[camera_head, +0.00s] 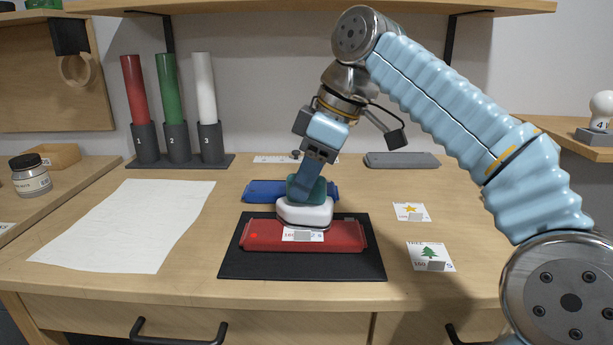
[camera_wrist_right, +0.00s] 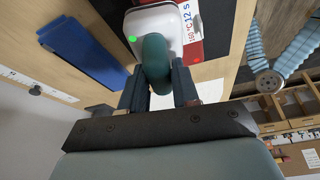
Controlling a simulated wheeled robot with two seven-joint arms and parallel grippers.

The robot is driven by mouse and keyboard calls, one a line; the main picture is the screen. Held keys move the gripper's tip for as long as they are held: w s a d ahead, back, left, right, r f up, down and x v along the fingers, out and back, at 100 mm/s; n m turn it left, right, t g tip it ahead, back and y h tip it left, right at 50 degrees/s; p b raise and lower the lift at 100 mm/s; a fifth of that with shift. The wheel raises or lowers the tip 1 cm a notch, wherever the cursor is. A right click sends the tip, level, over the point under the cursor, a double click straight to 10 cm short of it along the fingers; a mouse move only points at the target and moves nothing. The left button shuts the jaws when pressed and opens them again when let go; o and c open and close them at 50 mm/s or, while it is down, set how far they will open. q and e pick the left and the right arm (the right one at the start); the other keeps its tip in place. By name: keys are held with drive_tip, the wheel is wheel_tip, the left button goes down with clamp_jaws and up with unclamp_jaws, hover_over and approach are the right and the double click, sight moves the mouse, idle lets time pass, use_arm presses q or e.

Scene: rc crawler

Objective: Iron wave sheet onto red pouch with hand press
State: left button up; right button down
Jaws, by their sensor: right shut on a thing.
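My right gripper (camera_head: 309,187) is shut on the dark teal handle (camera_wrist_right: 155,62) of the white hand press (camera_head: 305,213). The press rests over the middle of the red pouch (camera_head: 345,235). A green light shows on the press in the right wrist view. The pouch lies on a black mat (camera_head: 300,268). A white sheet's edge (camera_head: 290,235), with a grey tab, sticks out from under the press; it reads 160 °C 12 S in the right wrist view (camera_wrist_right: 190,20). Its picture is hidden, so I cannot tell whether it is the wave sheet. My left gripper is not in view.
A blue pouch (camera_head: 262,190) lies behind the press. Star (camera_head: 411,211) and tree (camera_head: 430,256) sheets lie to the right. A large white paper (camera_head: 130,225) covers the left. Numbered red, green and white rolls (camera_head: 169,100) stand at the back. A grey tray (camera_head: 402,160) lies back right.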

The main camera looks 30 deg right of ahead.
wheel_tip(320, 180, up, 3)
drive_tip(key=p, duration=0.3)
wheel_tip(320, 180, up, 3)
drive_tip(key=shift+w+f+p, duration=0.1)
drive_tip(key=shift+f+p, duration=0.1)
drive_tip(key=shift+p, duration=0.3)
drive_tip(key=shift+r, duration=1.2)
